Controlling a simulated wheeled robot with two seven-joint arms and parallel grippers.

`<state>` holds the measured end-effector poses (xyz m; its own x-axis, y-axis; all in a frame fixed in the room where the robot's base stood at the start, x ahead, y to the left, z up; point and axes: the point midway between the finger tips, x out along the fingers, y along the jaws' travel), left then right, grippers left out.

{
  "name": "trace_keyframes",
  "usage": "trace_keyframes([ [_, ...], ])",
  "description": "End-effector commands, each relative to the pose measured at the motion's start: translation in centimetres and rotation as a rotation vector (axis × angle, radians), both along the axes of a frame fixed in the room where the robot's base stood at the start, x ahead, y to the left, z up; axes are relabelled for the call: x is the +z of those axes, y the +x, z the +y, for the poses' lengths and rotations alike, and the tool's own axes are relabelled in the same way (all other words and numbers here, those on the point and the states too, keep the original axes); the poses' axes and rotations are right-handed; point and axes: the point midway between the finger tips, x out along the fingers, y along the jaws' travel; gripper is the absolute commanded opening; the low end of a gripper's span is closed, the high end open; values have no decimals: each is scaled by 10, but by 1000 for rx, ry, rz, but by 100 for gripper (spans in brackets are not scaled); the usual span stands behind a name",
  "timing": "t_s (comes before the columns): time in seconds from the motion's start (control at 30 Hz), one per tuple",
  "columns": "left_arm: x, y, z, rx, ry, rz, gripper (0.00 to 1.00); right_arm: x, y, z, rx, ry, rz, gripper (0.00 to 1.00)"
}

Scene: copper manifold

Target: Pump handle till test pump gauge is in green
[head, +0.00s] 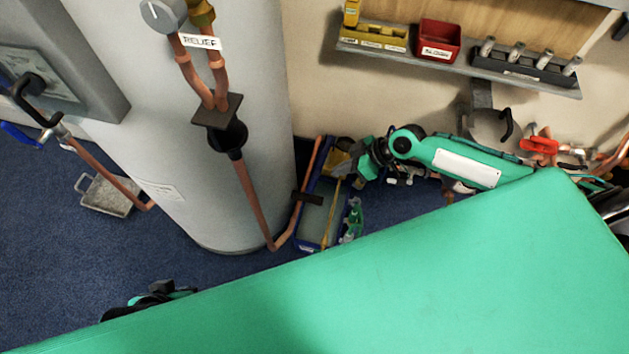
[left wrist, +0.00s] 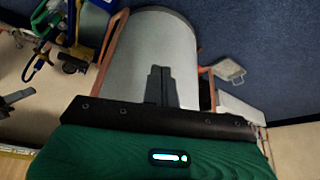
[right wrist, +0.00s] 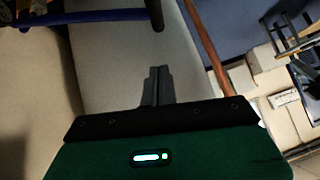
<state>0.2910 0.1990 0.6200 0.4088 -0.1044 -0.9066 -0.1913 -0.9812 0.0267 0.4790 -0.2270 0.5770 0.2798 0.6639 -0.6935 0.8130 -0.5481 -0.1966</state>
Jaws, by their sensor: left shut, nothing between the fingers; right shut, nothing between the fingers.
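A blue-edged open box (head: 309,240) that looks like the test pump stands on the floor beside the grey cylinder, with a thin yellow bar (head: 331,212) along it. I cannot make out a gauge face. My right gripper is by the box's far end in the head view, its tips hard to make out. In the right wrist view its fingers (right wrist: 157,87) are shut and empty; a blue bar and a dark rod (right wrist: 154,12) show beyond them. My left gripper's fingers (left wrist: 160,86) are shut and empty in the left wrist view, pointing toward the cylinder.
The grey cylinder (head: 245,170) with copper pipes (head: 255,205) stands left of the box. A shelf (head: 460,70) with a red bin (head: 438,40) is on the wall. A metal tray (head: 106,196) lies on the blue floor. My green body covers the lower right.

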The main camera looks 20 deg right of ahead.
Motion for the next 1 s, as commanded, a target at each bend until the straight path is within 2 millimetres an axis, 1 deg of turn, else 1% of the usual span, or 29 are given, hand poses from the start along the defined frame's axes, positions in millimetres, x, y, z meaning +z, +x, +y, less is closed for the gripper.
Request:
trace_keyframes([
  [0.33,0,0,0,0,0,0,0,0,1,-1,-2,1,0,0],
  [0.47,-1,0,-1,-1,-1,-5,0,-4,2,3,-2,2,0,0],
  [0.57,-2,2,-3,-4,-6,-15,0,-12,6,11,-2,2,0,0],
  [0.67,-3,4,-5,-9,-14,-32,0,-24,11,23,-1,4,0,0],
  [1.0,-9,15,-19,-28,-52,-118,0,-72,29,68,-1,3,1,0],
])
